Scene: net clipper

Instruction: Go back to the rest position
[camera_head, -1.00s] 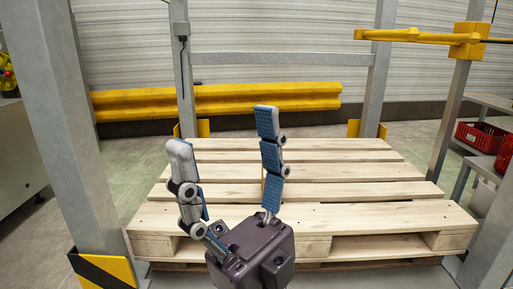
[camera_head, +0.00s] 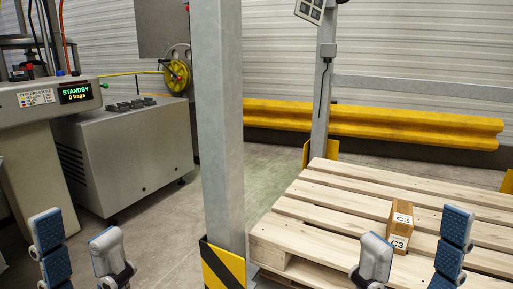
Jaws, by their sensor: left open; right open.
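My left gripper (camera_head: 76,228) is at the bottom left, in front of the grey machine. Its two fingers stand apart with nothing between them. My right gripper (camera_head: 415,232) is at the bottom right, in front of the pallet. Its fingers are spread and hold nothing. A small brown box (camera_head: 399,236) marked C3 stands on the wooden pallet (camera_head: 330,196). The box appears behind the gap of the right fingers and apart from them. The wrists of both grippers are cut off by the lower edge.
A grey post (camera_head: 220,130) with a black and yellow foot guard (camera_head: 222,268) stands between the grippers. A machine with a STANDBY display (camera_head: 76,93) and a metal cabinet (camera_head: 125,155) are at the left. A yellow barrier (camera_head: 375,122) runs behind the pallet. Floor is clear between cabinet and post.

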